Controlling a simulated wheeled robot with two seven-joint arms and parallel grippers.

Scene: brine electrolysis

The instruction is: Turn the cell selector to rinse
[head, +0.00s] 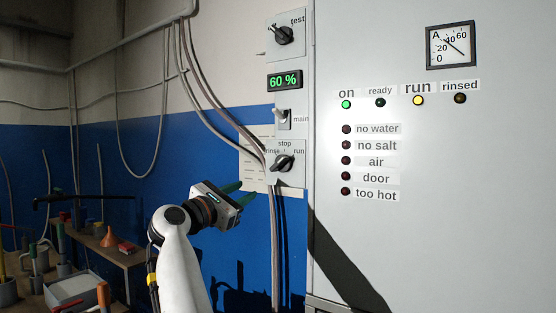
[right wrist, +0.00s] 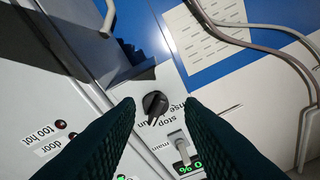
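The cell selector (head: 283,163) is a black rotary knob on a narrow grey panel, with "rinse" at its left, "stop" above and "run" at its right. Its grip seems to slant toward "run". In the right wrist view the knob (right wrist: 154,104) shows just beyond and between my fingertips, apart from them as far as I can tell. My right gripper (head: 238,193) is open and empty, to the left of and below the knob, with its dark green fingers pointing toward the panel. My left gripper is not in view.
Above the selector are the "main" toggle (head: 281,116), a green "60 %" display (head: 284,80) and a "test" knob (head: 284,35). The "on" lamp (head: 346,104) and yellow "run" lamp (head: 418,100) are lit; "rinsed" (head: 460,98) is dark. Cables (head: 222,105) hang left of the panel.

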